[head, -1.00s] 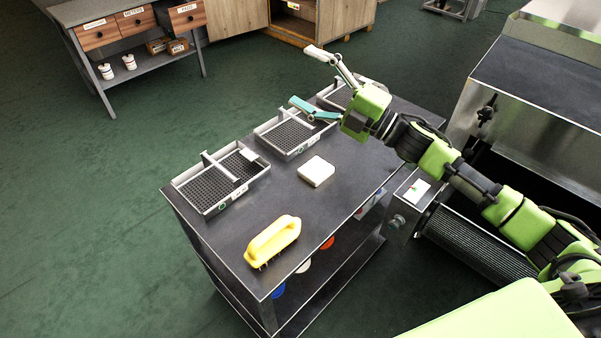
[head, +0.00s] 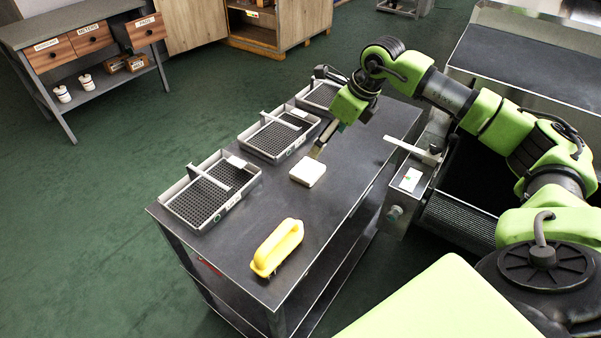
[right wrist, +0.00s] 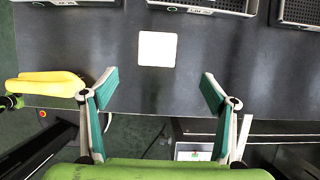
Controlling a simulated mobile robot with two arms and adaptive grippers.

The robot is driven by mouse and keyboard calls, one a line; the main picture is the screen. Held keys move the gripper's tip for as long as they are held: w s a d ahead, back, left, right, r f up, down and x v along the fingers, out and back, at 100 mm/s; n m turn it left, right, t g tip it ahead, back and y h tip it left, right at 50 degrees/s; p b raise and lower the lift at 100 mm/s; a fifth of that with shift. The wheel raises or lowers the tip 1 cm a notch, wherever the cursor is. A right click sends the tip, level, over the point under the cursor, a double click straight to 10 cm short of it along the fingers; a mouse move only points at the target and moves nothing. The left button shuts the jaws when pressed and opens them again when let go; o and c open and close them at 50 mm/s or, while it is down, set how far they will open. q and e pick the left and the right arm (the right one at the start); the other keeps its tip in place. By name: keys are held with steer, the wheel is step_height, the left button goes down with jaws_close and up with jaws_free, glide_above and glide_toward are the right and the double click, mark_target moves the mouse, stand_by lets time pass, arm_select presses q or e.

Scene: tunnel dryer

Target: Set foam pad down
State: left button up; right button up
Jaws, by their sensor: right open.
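The foam pad (head: 307,172) is a small white square block. It lies flat on the dark cart top, in front of the middle tray. In the right wrist view the pad (right wrist: 157,48) is beyond the fingertips, between their lines and apart from both. My right gripper (right wrist: 160,85) is open and empty, with its teal finger faces wide apart. In the head view the right gripper (head: 345,130) reaches in from the right, behind the pad; one finger shows close to the pad's far edge. My left gripper is not in view.
Three mesh-bottomed trays stand along the cart's far-left edge: near (head: 168,199), middle (head: 243,146) and far (head: 302,99). A yellow handled tool (head: 277,246) lies at the near end. A white bar (head: 405,147) is above the machine's control box (head: 401,205). The cart top around the pad is clear.

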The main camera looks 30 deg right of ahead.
glide_above(308, 169)
steer(key=s+d, duration=0.2)
steer(key=f, duration=0.7)
steer(key=shift+a+f+p, duration=0.2)
steer(key=shift+f+p, duration=0.05)
steer(key=shift+p, duration=0.15)
steer(key=shift+w+a+f, duration=0.1)
steer(key=shift+a+f, duration=0.1)
steer(key=shift+f, duration=0.3)
steer(key=p+x, duration=0.1)
steer(key=x, duration=0.3)
steer(key=shift+a+f, duration=0.15)
steer(key=shift+a, duration=0.05)
steer(key=c, duration=0.9)
steer(key=shift+c, duration=0.2)
